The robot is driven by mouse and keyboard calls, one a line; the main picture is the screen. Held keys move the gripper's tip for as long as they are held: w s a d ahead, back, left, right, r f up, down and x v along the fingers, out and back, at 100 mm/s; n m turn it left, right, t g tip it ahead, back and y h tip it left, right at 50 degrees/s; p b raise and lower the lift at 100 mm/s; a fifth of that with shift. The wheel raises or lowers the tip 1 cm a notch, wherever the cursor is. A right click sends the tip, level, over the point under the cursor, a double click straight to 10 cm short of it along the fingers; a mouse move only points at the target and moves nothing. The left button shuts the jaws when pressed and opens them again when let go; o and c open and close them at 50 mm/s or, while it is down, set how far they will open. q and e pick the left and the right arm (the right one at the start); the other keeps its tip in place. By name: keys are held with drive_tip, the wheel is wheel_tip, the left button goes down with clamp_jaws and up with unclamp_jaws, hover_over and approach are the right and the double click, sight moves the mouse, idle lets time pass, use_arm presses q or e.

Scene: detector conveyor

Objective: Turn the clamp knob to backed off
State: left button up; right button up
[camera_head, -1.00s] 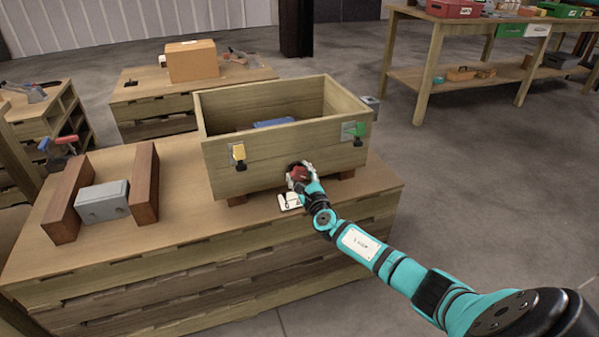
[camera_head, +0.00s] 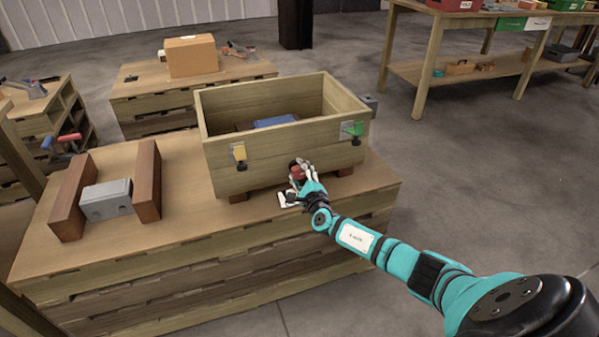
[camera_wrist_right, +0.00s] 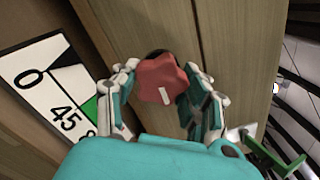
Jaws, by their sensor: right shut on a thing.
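The clamp knob is a red lobed knob (camera_wrist_right: 161,80) with a white mark on its face. It sits on the front of the wooden box (camera_head: 240,180). In the right wrist view it lies between the two fingers of my right gripper (camera_wrist_right: 163,92), which is shut on it. In the head view my right gripper (camera_head: 302,176) covers part of the red knob (camera_head: 297,173). A white scale plate (camera_wrist_right: 50,88) with black numbers 0 and 45 and a green wedge shows beside the knob. My left gripper is out of view.
Yellow (camera_head: 240,152) and green (camera_head: 353,129) latches are on the box front. A blue thing (camera_head: 275,121) lies inside the box. A grey block (camera_head: 106,199) stands between two brown wooden bars to the left. Open floor lies to the right.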

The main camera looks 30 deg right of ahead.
idle(0.3)
drive_tip(key=o, duration=1.2)
drive_tip(key=v, duration=1.2)
